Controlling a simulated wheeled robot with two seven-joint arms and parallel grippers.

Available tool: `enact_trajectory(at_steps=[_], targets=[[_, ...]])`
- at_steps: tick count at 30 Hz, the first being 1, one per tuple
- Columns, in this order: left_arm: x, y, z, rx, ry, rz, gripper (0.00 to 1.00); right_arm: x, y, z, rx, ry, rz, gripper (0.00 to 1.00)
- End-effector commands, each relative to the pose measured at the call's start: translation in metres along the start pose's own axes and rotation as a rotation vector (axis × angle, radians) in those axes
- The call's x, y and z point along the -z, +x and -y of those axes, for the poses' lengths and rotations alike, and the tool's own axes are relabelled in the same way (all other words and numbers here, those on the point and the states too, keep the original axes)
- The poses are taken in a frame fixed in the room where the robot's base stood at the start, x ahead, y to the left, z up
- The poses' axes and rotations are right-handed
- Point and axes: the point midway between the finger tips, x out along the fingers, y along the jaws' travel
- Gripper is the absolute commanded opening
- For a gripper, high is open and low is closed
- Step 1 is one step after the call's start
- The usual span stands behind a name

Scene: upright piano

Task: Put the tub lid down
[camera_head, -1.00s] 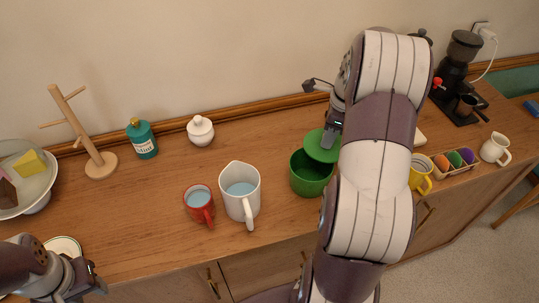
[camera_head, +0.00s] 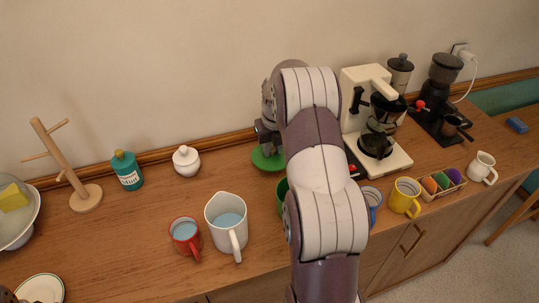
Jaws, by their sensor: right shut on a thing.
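The green tub lid (camera_head: 262,161) is at the back of the wooden counter, near the wall trim. My right gripper (camera_head: 268,147) is above it, shut on it, with the fingertips largely hidden by my own arm. I cannot tell whether the lid touches the counter. The green tub (camera_head: 282,194) stands in front of the lid, open at the top as far as it shows. My right arm hides most of it. My left gripper is out of view.
A white sugar pot (camera_head: 187,161) stands left of the lid, and a white coffee maker (camera_head: 398,157) stands right of my arm. A white jug (camera_head: 227,222) and red mug (camera_head: 186,236) stand in front. The counter between sugar pot and lid is clear.

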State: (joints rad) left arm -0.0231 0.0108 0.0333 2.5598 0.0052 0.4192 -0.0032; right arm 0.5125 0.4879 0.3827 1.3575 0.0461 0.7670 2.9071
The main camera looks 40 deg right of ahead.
Motion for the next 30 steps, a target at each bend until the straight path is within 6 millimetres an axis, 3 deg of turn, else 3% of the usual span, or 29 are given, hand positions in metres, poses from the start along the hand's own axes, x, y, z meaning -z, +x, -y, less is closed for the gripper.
enact_trajectory(at_steps=[3, 10, 21, 22, 24, 30], targets=[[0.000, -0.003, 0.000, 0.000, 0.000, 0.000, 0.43, -0.006, 0.009, -0.005, 0.000, 0.000, -0.001, 0.00], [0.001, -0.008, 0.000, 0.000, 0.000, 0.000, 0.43, -0.001, 0.045, -0.005, 0.000, 0.000, 0.000, 0.00], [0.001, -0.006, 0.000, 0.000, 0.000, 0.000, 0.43, 0.000, 0.051, -0.005, 0.000, -0.001, 0.001, 0.00], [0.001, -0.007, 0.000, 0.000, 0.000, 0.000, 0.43, 0.000, 0.050, -0.005, 0.001, -0.001, 0.001, 0.35], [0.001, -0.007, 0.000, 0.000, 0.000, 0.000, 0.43, 0.000, 0.050, -0.005, 0.000, -0.001, 0.001, 0.51], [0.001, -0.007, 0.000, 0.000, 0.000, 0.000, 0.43, 0.000, 0.050, -0.005, 0.001, -0.001, 0.001, 0.51]])
